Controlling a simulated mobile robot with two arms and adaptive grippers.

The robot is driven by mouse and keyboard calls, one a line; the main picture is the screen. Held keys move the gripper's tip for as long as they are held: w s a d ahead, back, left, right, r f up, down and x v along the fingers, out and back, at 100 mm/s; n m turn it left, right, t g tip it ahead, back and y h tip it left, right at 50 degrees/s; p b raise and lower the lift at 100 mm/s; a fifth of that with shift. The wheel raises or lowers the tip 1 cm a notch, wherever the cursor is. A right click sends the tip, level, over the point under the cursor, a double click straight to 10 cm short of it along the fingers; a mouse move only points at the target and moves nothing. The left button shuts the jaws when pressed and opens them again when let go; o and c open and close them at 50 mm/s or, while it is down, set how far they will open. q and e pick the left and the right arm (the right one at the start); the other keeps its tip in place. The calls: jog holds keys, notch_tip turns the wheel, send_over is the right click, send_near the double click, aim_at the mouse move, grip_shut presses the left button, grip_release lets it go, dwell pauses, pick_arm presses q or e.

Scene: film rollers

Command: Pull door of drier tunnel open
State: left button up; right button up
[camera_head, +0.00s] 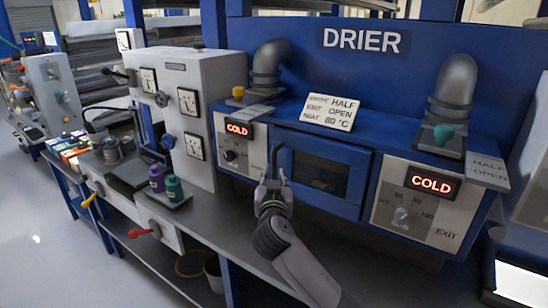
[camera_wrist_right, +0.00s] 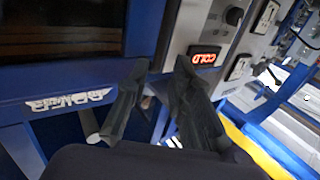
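The drier tunnel door (camera_head: 318,205) is a blue panel with a dark window, and it looks closed. Its dark upright handle (camera_head: 274,160) is on the door's left side. My right gripper (camera_head: 272,184) is at the handle's lower end. In the right wrist view the fingers (camera_wrist_right: 158,88) are spread apart, with blue metal showing between them. The dark door window (camera_wrist_right: 60,28) shows at upper left there. My left gripper is not in view.
COLD displays (camera_head: 239,129) and (camera_head: 433,184) flank the door. A sign (camera_head: 331,112) stands above it. A grey bench (camera_head: 235,215) runs below. A white gauge cabinet (camera_head: 205,75), a purple bottle (camera_head: 156,178) and a teal bottle (camera_head: 174,188) are at left.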

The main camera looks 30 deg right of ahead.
aim_at(274, 162)
jog(key=p+x, duration=0.1)
jog(key=x, duration=0.7)
jog(key=shift+w+d+p, duration=0.2)
jog(key=shift+p, duration=0.1)
jog(key=shift+c, duration=0.3)
grip_shut()
